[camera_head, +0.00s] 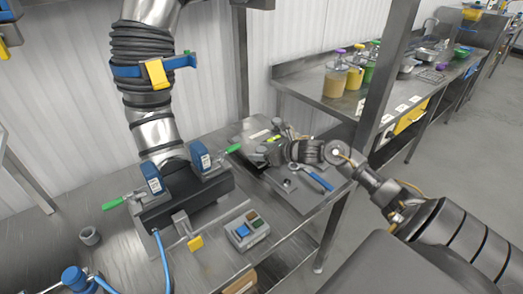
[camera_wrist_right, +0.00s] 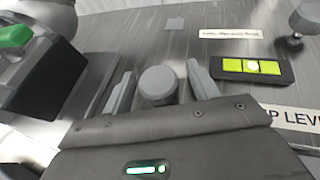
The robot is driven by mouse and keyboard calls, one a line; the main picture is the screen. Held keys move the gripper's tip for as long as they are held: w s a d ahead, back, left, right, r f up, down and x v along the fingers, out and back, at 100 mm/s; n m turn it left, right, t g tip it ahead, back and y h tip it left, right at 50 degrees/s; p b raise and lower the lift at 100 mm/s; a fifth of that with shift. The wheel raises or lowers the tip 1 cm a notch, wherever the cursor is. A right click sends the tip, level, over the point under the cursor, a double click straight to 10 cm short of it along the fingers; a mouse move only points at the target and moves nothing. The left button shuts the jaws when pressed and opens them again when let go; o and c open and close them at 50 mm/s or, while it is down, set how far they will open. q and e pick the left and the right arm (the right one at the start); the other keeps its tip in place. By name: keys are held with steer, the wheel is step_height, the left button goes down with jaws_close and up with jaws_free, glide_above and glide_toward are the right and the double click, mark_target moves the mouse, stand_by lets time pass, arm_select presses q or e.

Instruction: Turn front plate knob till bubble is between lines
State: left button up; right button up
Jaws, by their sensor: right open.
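In the right wrist view a round grey knob (camera_wrist_right: 158,82) stands between the two fingers of my open right gripper (camera_wrist_right: 160,88). A narrow gap shows on each side of it. A yellow-green bubble level (camera_wrist_right: 232,66) in a dark housing lies right of the fingers. Its pale bubble (camera_wrist_right: 252,66) is near the middle of the vial; the lines are too small to judge exactly. In the head view my right gripper (camera_head: 270,153) reaches over the metal plate (camera_head: 300,200) from the right and hides the knob. The level (camera_head: 276,139) shows just beyond it. My left gripper is out of view.
A blue-handled tool (camera_head: 316,178) lies in front of my right gripper. A green-handled clamp (camera_head: 234,149) is close on its left, beside a dark block (camera_head: 190,203). A button box (camera_head: 246,231) stands nearer. A second knob (camera_wrist_right: 303,20) shows at the wrist view's upper right.

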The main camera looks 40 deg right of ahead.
steer(key=c, duration=1)
